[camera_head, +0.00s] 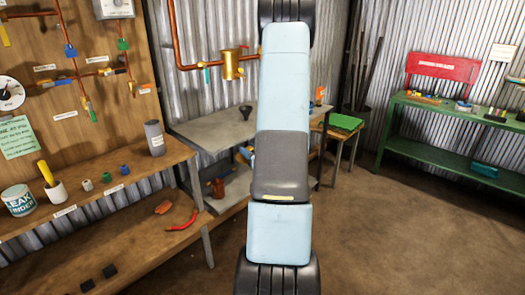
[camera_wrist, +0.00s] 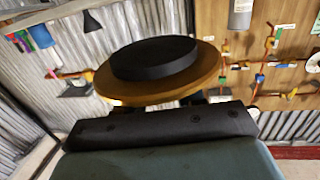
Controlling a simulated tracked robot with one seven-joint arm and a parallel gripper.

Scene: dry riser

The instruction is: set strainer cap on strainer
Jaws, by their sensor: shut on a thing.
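The strainer (camera_head: 232,65) is a brass cylinder on a copper pipe along the corrugated wall, just left of my raised arm in the head view. The strainer cap (camera_wrist: 160,80) is a wide brass disc with a raised black round part. It fills the middle of the wrist view, which is turned upside down. My gripper (camera_wrist: 180,98) is shut on the cap; its fingers are mostly hidden behind the disc. In the head view my arm hides the gripper and cap. I cannot tell the gap between cap and strainer.
A grey metal table (camera_head: 215,128) with a black funnel (camera_head: 246,111) stands below the strainer. A wooden bench (camera_head: 95,185) with several small parts is at left. A green bench (camera_head: 450,115) is at right. The brown floor (camera_head: 400,230) is open at right.

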